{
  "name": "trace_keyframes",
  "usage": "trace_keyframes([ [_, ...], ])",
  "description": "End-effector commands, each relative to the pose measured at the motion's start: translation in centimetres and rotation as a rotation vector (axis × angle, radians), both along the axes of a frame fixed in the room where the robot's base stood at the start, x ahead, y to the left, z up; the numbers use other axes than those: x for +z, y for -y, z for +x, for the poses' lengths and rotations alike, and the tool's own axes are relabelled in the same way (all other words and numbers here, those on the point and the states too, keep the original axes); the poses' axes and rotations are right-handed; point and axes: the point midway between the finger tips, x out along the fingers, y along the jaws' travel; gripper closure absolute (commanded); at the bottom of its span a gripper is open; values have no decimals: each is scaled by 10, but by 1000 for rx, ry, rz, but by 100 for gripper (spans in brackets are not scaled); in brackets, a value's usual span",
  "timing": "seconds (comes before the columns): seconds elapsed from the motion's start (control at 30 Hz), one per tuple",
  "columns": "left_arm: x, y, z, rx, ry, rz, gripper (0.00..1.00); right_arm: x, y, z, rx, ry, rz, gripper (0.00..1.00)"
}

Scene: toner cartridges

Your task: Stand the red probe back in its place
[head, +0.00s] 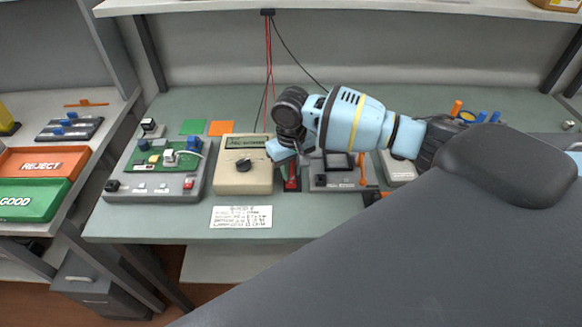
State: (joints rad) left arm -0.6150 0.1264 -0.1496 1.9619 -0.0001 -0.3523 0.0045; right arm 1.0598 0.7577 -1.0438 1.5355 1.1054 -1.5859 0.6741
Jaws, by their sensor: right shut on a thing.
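My right gripper (286,158) reaches in from the right and points down over the bench, just right of the beige meter (242,166). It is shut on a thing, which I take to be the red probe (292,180). A narrow red piece shows just below the fingers, close to the bench top. The fingers and wrist hide most of the probe, and I cannot tell whether it touches a holder or the bench. My left gripper is not in view.
Red and black cables (268,70) hang from the shelf. A grey test fixture with a green board (158,165) stands left of the meter, and a grey device (333,175) stands right of the gripper. A printed card (241,217) lies in front. The bench's front strip is otherwise clear.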

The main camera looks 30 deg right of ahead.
Motion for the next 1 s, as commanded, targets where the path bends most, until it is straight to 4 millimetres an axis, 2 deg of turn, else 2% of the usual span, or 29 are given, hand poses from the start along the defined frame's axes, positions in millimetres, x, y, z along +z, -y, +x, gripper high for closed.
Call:
trace_keyframes([
  [0.67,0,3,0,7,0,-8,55,-7,0,0,0,0,0,100],
  [0.7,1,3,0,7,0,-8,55,-7,0,0,0,0,0,79],
  [0.9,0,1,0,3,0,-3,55,-7,0,0,0,0,0,55],
  [1.0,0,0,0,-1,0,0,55,-7,0,0,0,0,0,55],
])
